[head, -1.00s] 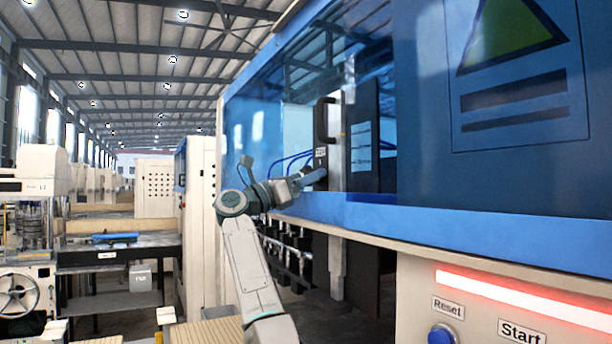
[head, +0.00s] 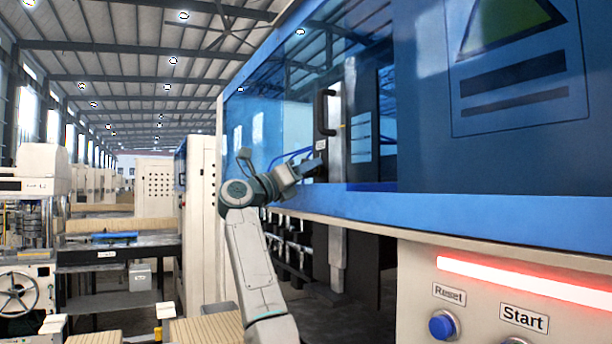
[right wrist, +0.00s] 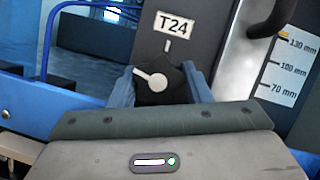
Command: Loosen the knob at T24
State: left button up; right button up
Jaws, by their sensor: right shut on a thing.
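The T24 knob (right wrist: 157,84) is black with a pale pointer bar, seen in the right wrist view on a dark upright plate below a white T24 label (right wrist: 174,25). The pointer's round end lies to the right and its thin end points left and slightly up. My right gripper (right wrist: 160,88) has one blue-grey finger on each side of the knob and is shut on it. In the head view my right gripper (head: 312,167) reaches the machine's upright at the window opening, and the knob is hidden there. My left gripper is not in view.
A black handle (head: 326,113) stands above the knob on the upright. A millimetre scale (right wrist: 287,68) is to its right. The blue machine panel (head: 480,212) runs along the right, above a blue Reset button (head: 442,325) and a Start label (head: 523,318).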

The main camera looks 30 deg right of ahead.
jog(key=shift+r, duration=0.15)
jog(key=o, duration=1)
jog(key=w+b+v, duration=0.1)
jog(key=b+v, duration=0.3)
jog(key=v, duration=0.6)
jog(key=shift+s+a+b, duration=0.35)
jog(key=shift+s+b, duration=0.05)
jog(key=shift+s, duration=0.15)
jog(key=shift+f, duration=0.2)
